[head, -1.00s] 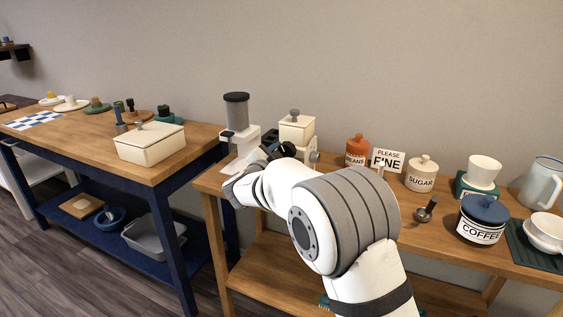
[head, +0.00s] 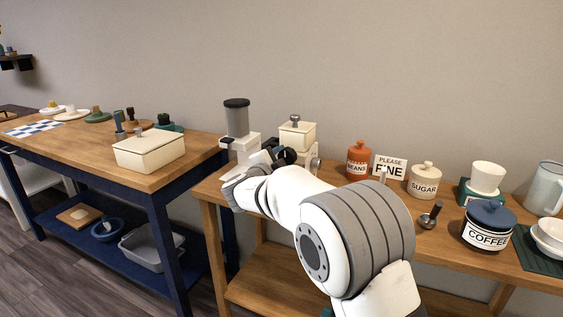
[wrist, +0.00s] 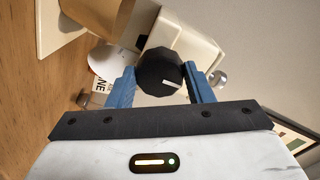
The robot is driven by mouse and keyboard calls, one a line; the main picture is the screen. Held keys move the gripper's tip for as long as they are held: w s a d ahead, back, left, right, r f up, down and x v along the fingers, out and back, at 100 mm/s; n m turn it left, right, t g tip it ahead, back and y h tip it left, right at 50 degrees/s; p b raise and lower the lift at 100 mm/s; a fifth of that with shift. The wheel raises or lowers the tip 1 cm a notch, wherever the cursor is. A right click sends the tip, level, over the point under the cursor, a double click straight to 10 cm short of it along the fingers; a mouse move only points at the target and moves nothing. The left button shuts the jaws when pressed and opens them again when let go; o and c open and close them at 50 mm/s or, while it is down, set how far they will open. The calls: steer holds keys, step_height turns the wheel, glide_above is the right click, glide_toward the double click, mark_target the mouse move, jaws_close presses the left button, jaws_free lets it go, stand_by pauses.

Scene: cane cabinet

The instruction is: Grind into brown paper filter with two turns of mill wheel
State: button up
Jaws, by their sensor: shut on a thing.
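A cream mill body (head: 297,134) with a grey top knob stands at the back of the wooden table, right of a white machine with a dark grey hopper (head: 236,118). In the wrist view, my gripper (wrist: 159,72) has its blue fingers shut on a round black wheel (wrist: 158,68) with a white mark. The wheel sits against the cream body (wrist: 186,38). A tan-brown open piece (wrist: 97,14), possibly the paper filter, shows at the upper left on a cream base. In the head view my arm hides most of the gripper.
An orange BEANS jar (head: 358,160), a PLEASE FINE sign (head: 389,167), a SUGAR jar (head: 423,183) and a blue-lidded COFFEE jar (head: 487,226) stand to the right. A metal scoop (head: 430,214) lies before them. A navy-framed table with a cream box (head: 149,150) stands left.

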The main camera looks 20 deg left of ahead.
steer(key=o, duration=1)
steer(key=s, duration=0.7)
steer(key=shift+s+a+p, duration=0.3)
steer(key=shift+s+a, duration=0.05)
steer(key=shift+a, duration=0.05)
steer(key=shift+r, duration=0.1)
